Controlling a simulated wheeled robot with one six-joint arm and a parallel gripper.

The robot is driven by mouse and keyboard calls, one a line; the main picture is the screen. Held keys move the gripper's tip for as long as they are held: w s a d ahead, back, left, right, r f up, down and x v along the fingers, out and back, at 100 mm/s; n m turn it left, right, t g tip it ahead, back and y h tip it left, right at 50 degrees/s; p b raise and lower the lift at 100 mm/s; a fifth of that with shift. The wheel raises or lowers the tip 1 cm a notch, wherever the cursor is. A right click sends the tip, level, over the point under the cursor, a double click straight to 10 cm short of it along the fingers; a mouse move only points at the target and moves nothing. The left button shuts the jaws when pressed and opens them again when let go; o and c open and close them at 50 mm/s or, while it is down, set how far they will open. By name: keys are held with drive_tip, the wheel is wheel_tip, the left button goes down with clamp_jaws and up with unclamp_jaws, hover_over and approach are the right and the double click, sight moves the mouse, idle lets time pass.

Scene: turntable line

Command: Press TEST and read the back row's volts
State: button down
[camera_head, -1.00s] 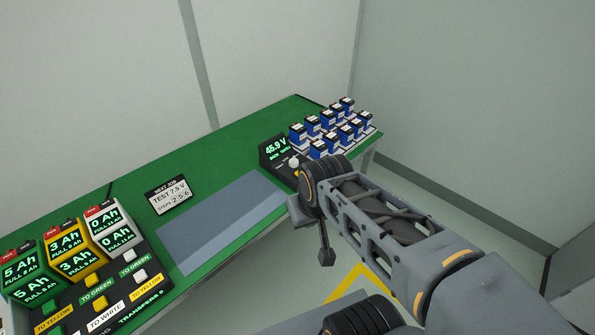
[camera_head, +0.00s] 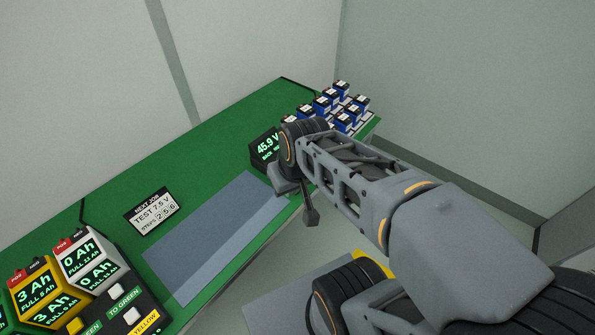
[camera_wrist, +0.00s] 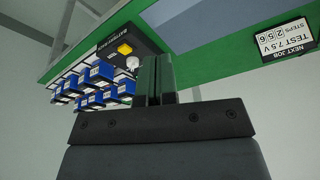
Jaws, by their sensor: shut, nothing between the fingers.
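The tester (camera_head: 262,160) stands at the far end of the green bench, its screen (camera_head: 267,146) reading 45.9 V with "BACK" below and the rest of that line cut off by my arm. Blue batteries (camera_head: 325,104) stand in rows on a pale rack beside it; my arm hides some. In the wrist view, a yellow button (camera_wrist: 124,48) and a white knob (camera_wrist: 132,63) sit on the dark tester panel; I cannot read a TEST label. My gripper (camera_wrist: 154,60) is shut and empty, its tips just beside the white knob in the picture; contact cannot be told.
A card (camera_head: 152,210) reads NEXT JOB, TEST 7.5 V, STEPS 2 5 6. A grey mat (camera_head: 215,238) lies mid-bench. A transfer panel (camera_head: 112,320) with buttons and Ah displays fills the near left. Bare green bench lies behind the mat.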

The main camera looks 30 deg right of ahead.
drive_tip(key=w+d+f+n+y+p, duration=0.1)
drive_tip(key=w+d+f+y, duration=0.1)
drive_tip(key=w+d, duration=0.3)
drive_tip(key=w+d+f+n+t+y+p, duration=0.1)
drive_tip(key=w+d+y, duration=0.4)
drive_tip(key=w, duration=0.5)
drive_tip(key=shift+w+f+n+p, duration=0.3)
drive_tip(key=shift+f+p, duration=0.05)
drive_tip(key=shift+p, duration=0.3)
drive_tip(key=shift+f, duration=0.1)
wheel_tip(320, 180, down, 8)
drive_tip(key=b, duration=0.4)
drive_tip(key=shift+d, duration=0.1)
drive_tip(key=shift+f+b, duration=0.3)
drive_tip(key=shift+b, duration=0.25)
drive_tip(key=shift+f+b, duration=0.85)
drive_tip(key=shift+b, duration=0.6)
idle(1.3)
drive_tip(key=shift+r, duration=0.85)
